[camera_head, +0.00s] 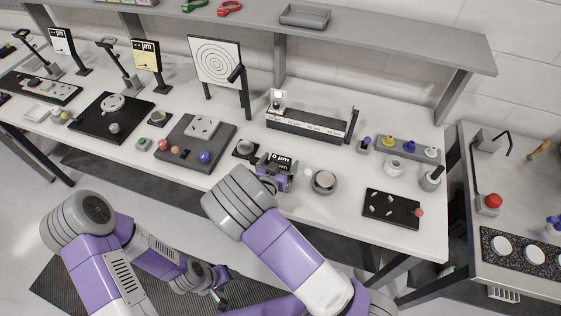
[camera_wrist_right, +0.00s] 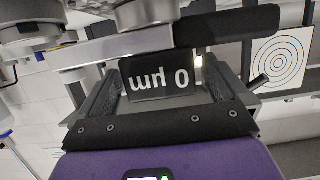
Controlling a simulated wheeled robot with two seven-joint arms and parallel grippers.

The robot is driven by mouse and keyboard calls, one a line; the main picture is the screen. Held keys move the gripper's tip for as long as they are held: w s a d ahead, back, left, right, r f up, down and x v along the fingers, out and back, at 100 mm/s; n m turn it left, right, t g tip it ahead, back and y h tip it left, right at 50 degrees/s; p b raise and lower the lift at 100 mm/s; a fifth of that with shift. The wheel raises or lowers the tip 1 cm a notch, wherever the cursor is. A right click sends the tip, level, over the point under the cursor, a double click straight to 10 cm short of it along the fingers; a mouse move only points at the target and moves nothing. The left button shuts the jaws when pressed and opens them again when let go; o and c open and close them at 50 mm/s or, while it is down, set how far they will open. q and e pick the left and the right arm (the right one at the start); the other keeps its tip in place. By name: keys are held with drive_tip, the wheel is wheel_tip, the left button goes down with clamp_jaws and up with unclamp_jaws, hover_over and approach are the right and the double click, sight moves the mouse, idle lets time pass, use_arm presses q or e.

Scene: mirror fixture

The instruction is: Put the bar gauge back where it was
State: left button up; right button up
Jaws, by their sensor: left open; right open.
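A gauge with a small black display reading "0 µm" (camera_head: 281,160) stands near the front edge of the workbench, and I take it for the bar gauge. In the right wrist view the display (camera_wrist_right: 158,84) appears upside down, between my open fingers, with a grey and black bar (camera_wrist_right: 228,25) across the top. My right gripper (camera_head: 275,177) is around or just in front of it; contact cannot be told. The wrist and fingers hide much of the gauge. My left gripper (camera_head: 212,281) is open and low in front of the bench, away from the gauge.
A round grey dish (camera_head: 324,182) stands close right of my right gripper, and a black pad with a dome (camera_head: 245,149) close left. Behind is a long black rail (camera_head: 305,124). A black tray (camera_head: 391,209) lies at front right. A shelf (camera_head: 380,37) overhangs the back.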

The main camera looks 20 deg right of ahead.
drive_tip(key=v, duration=1.1)
